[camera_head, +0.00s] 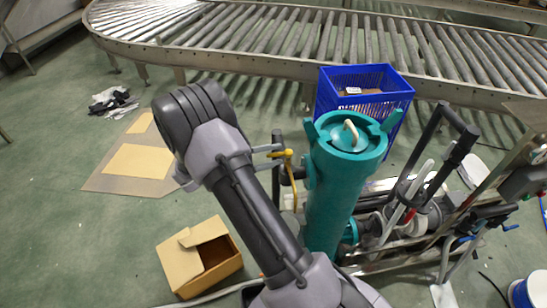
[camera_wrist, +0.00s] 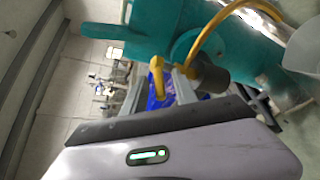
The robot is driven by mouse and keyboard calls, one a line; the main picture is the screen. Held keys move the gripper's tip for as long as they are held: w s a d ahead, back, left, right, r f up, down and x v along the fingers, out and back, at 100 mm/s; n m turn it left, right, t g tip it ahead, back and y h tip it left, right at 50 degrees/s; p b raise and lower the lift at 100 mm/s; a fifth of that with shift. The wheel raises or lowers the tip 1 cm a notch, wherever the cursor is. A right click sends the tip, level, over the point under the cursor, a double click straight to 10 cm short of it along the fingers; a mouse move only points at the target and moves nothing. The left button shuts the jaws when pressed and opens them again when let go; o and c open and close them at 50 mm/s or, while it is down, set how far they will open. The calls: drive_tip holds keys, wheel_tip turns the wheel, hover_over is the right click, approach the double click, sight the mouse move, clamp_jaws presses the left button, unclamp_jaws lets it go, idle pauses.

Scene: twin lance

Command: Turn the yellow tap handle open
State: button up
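The yellow tap handle (camera_head: 284,154) is on the left side of a tall teal cylinder (camera_head: 335,200). My gripper (camera_head: 268,156) is at the handle, reaching in from the left. In the wrist view the yellow handle (camera_wrist: 157,75) appears between the two grey fingers of my gripper (camera_wrist: 158,92). The fingers are apart, with a blue background showing between them. I cannot tell whether either finger touches the handle. A dark valve body (camera_wrist: 208,76) sits beside the right finger, and a yellow hose (camera_wrist: 212,30) curves above it.
A blue crate (camera_head: 398,96) stands behind the cylinder, before a roller conveyor (camera_head: 290,68). Pipes and a pump (camera_head: 412,215) crowd the right side.

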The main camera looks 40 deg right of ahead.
drive_tip(key=shift+d, duration=0.1)
clamp_jaws()
idle(0.3)
drive_tip(key=shift+s+a+f+n+t+y+b, duration=0.1)
drive_tip(key=shift+s+n+t+y+b, duration=0.4)
drive_tip(key=shift+n+t, duration=1.15)
drive_tip(key=shift+s+a+r+n+t+y+b, duration=0.1)
drive_tip(key=shift+s+n+t+b, duration=0.5)
drive_tip(key=shift+n+t+b, duration=1.05)
drive_tip(key=shift+s+a+f+n+t+y+b, duration=0.2)
drive_tip(key=shift+s+n+t, duration=0.65)
drive_tip(key=shift+t, duration=1.45)
drive_tip(key=shift+w+d+r+n+y, duration=0.1)
drive_tip(key=shift+w+r+n+y, duration=0.05)
drive_tip(key=shift+w+n+y, duration=0.15)
